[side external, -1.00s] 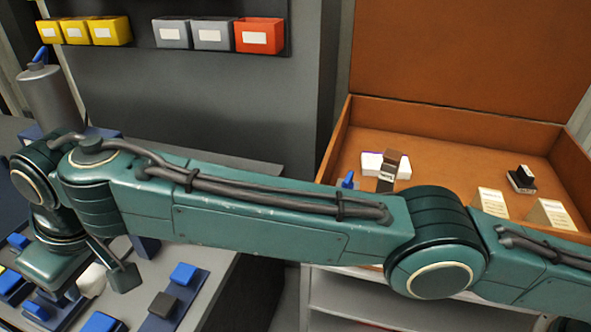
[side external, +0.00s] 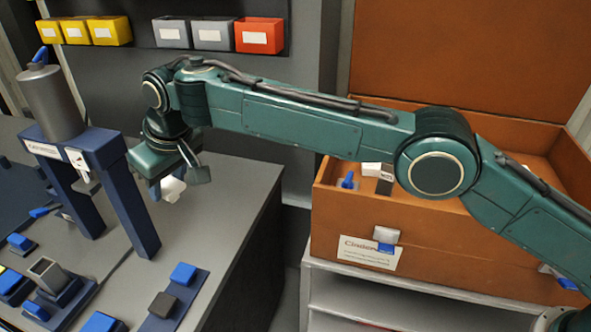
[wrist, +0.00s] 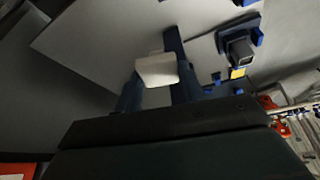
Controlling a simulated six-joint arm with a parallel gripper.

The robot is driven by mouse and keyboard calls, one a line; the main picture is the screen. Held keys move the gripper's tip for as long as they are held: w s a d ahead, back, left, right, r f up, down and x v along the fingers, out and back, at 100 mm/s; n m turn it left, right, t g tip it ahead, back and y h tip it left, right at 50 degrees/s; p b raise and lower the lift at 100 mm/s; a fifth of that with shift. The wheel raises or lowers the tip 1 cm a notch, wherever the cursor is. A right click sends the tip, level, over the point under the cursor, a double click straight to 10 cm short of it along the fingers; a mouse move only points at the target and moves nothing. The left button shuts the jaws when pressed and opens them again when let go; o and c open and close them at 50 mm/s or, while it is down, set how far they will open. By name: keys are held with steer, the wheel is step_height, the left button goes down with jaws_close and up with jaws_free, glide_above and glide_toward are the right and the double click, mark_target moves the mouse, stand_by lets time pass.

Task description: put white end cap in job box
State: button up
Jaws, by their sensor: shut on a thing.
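The white end cap (side external: 174,188) is held between the fingers of my gripper (side external: 166,184), above the right part of the grey bench. In the wrist view the white end cap (wrist: 157,70) sits between the two blue fingers of my gripper (wrist: 158,85). The job box (side external: 330,222) is the open orange-brown box at the right, with its lid raised and a white label on its front wall. My gripper is well to the left of the box, apart from it. My arm crosses in front of the box and hides much of its inside.
A blue stand (side external: 140,205) holding a grey canister (side external: 52,100) rises on the bench close left of my gripper. Blue and dark fixtures lie along the bench front. A gap separates bench and box. Coloured bins (side external: 260,36) hang on the panel behind.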

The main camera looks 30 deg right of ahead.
steer(key=w+d+m+h, duration=0.15)
steer(key=w+d, duration=0.25)
steer(key=d, duration=0.8)
steer(key=w+d+m, duration=0.2)
steer(key=w+d, duration=0.3)
steer(key=d, duration=0.8)
steer(key=w+d+m+h, duration=0.15)
steer(key=w+d, duration=0.25)
steer(key=d, duration=0.8)
steer(key=s+d+m+h, duration=0.1)
steer(key=s+d+m, duration=0.25)
steer(key=d, duration=1.15)
steer(key=s+d+m, duration=0.3)
steer(key=s+d, duration=0.1)
steer(key=d, duration=1.2)
steer(key=s+d+f+m+h, duration=0.1)
steer(key=s+d+m, duration=0.2)
steer(key=s+d, duration=1.3)
steer(key=shift+d+f+m+g, duration=0.3)
steer(key=shift+d+m+g, duration=0.1)
steer(key=shift+d, duration=0.4)
step_height(320, 180, down, 20)
steer(key=shift+w, duration=0.1)
steer(key=shift+f, duration=0.1)
